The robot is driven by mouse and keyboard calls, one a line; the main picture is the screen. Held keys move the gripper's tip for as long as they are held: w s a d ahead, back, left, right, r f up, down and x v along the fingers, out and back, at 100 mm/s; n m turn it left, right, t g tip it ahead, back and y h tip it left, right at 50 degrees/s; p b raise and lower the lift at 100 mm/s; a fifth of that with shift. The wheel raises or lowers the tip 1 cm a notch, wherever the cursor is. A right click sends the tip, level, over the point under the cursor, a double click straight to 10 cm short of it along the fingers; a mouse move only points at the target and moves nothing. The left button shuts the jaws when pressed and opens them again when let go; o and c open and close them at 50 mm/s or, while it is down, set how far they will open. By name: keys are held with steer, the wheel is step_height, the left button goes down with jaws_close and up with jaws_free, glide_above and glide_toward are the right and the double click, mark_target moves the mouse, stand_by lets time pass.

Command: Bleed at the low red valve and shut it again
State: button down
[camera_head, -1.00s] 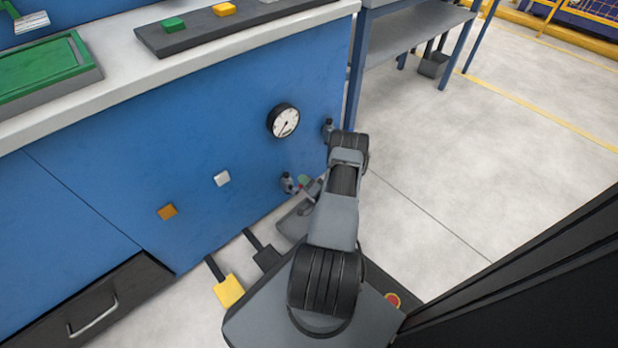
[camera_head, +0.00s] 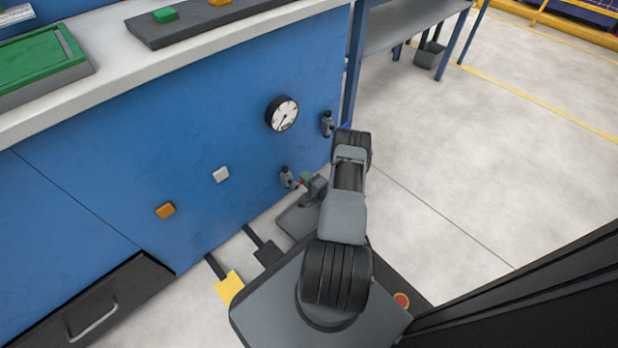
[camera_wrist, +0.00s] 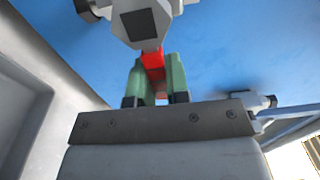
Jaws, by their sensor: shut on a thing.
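The low valve (camera_head: 287,177) is a grey fitting low on the blue panel, left of my arm in the head view. In the wrist view its grey body (camera_wrist: 140,22) fills the top middle, and its red handle (camera_wrist: 153,66) reaches down between my fingers. My gripper (camera_wrist: 158,78) has green fingers and is shut on the red handle. In the head view my gripper (camera_head: 305,178) is small and partly hidden by my own wrist. The handle's exact turn is hard to tell.
A round white gauge (camera_head: 282,114) and a second grey valve (camera_head: 327,123) sit higher on the panel. A grey tray (camera_head: 297,222) lies on the floor below. Yellow (camera_head: 230,288) and black (camera_head: 268,254) pedals stand to its left. Open floor lies right.

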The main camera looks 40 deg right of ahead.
steer(key=shift+f, duration=0.1)
steer(key=c, duration=1.1)
jaws_free()
steer(key=s+p, duration=0.2)
steer(key=s, duration=0.5)
steer(key=shift+s+p, duration=0.25)
steer(key=shift+p, duration=0.1)
